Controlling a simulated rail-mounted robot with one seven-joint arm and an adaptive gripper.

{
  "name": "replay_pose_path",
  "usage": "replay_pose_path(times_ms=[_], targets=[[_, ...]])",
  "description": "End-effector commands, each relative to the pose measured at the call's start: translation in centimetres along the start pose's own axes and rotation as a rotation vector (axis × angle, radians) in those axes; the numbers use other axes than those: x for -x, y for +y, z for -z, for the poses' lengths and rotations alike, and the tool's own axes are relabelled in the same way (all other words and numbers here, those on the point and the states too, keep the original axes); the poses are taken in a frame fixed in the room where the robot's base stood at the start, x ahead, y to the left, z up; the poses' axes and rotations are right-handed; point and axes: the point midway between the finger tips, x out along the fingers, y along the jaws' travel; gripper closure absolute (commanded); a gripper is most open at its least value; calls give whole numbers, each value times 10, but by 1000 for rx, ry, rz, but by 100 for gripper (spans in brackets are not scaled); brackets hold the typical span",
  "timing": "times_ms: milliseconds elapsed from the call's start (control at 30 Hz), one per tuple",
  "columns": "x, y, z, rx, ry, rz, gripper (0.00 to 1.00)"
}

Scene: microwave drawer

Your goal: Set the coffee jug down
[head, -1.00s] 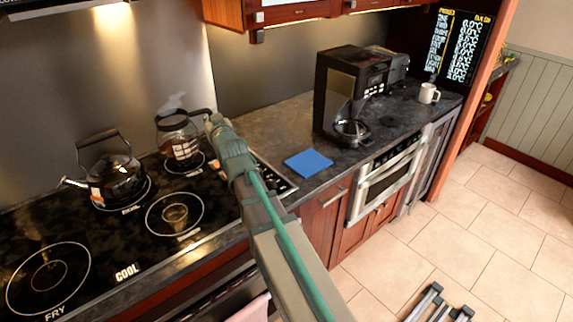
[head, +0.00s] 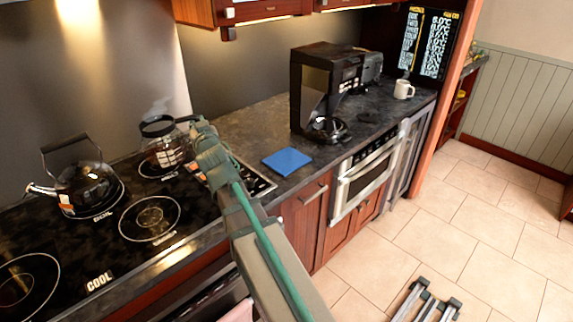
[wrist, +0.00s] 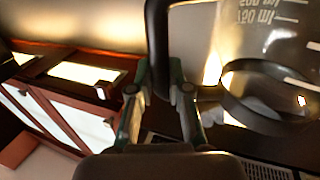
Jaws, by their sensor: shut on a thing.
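The coffee jug (head: 165,154) is clear glass with dark liquid, white markings and a black rim. It looks about upright over the rear right burner of the stove. I cannot tell whether its base touches the stovetop. My gripper (head: 197,128) is at its right side, on the handle. In the wrist view, the black handle (wrist: 158,45) stands between the fingers of my gripper (wrist: 158,108), which are closed on it. The glass body with its volume markings (wrist: 262,50) is at the right there. The jug's base is hidden in the wrist view.
A blue mat (head: 286,160) lies flat on the dark counter. A black coffee machine (head: 318,85) and a white mug (head: 403,89) stand farther right. The front right burner (head: 150,218) is empty.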

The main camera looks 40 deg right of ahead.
Motion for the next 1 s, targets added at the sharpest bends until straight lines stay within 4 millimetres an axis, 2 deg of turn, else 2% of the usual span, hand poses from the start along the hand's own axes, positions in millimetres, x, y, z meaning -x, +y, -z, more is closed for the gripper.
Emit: replay_pose_path(times_ms=[367,467,567,700,800,1000], targets=[[31,72,-34,-4,-3,-214,100],[46,101,-41,-5,-4,-316,100],[69,138,-44,-7,-6,-469,100],[105,184,-37,-11,-7,-693,100],[132,210,-29,-12,-8,-845,100],[179,240,-13,-15,-12,-1086,100]])
